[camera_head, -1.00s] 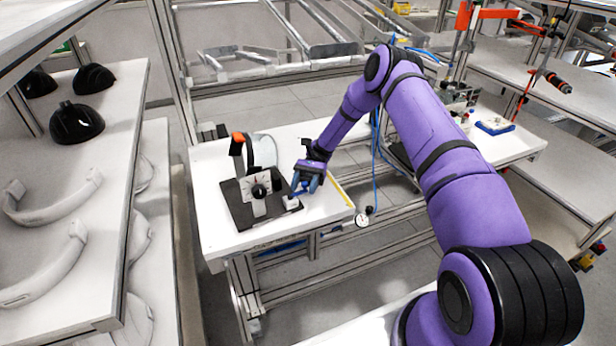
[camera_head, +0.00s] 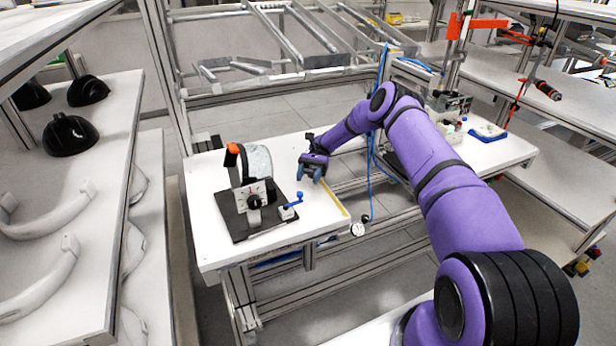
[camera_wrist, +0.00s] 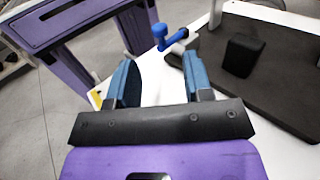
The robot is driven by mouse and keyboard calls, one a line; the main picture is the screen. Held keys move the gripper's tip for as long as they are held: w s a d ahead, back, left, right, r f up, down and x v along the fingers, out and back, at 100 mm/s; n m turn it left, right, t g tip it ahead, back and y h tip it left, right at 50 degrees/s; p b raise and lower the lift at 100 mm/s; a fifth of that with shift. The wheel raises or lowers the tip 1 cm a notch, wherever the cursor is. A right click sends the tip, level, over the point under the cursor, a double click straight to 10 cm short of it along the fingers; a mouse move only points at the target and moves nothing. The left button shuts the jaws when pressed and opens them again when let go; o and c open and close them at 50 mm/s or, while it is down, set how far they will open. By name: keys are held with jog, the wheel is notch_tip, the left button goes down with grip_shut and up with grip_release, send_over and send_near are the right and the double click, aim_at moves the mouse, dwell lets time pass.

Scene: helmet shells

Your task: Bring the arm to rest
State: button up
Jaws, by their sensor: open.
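My gripper (camera_head: 312,173) is at the end of my purple arm, above the white worktable (camera_head: 215,245) and to the right of a fixture. In the wrist view its two blue fingers (camera_wrist: 160,85) stand apart with nothing between them. The fixture has a black base plate (camera_head: 238,222), a white dial plate with a black knob (camera_head: 254,201), a clear curved visor-like part (camera_head: 259,160) and an orange-tipped post (camera_head: 232,150). A blue crank handle (camera_head: 297,198) sits at its right edge and shows beyond the fingers in the wrist view (camera_wrist: 160,32). The gripper is apart from the handle.
Shelves on the left hold several black helmet shells (camera_head: 70,135) and white curved bands (camera_head: 45,290). Metal rails (camera_head: 290,40) rise behind the table. A round gauge (camera_head: 358,229) and blue hose (camera_head: 371,165) are by the table's right edge. The table's front right is clear.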

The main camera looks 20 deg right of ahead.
jog(key=shift+r, duration=0.1)
dwell(0.3)
jog(key=s+a+r+n+t+h, duration=0.1)
jog(key=s+a+r+t+h, duration=0.2)
jog(key=r, duration=0.7)
jog(key=s+r+n+t+h, duration=0.1)
jog(key=s+r+t+h, duration=0.2)
jog(key=r, duration=0.8)
jog(key=s+a+r+n+t+h, duration=0.2)
jog(key=s+r, duration=0.3)
jog(key=r, duration=0.5)
jog(key=s+r+n+t+h, duration=0.1)
jog(key=s+r+t+h, duration=0.15)
jog(key=s+r, duration=0.35)
jog(key=s+r+n+t+h, duration=0.1)
jog(key=s+r+t, duration=0.25)
jog(key=s, duration=0.55)
jog(key=s+d+n+t, duration=0.1)
jog(key=s+d+t, duration=0.2)
jog(key=s, duration=1.1)
jog(key=shift+s+n+t, duration=0.3)
jog(key=shift+n+t, duration=0.1)
jog(key=shift+t, duration=0.7)
jog(key=shift+o, duration=0.3)
jog(key=shift+d+r, duration=0.1)
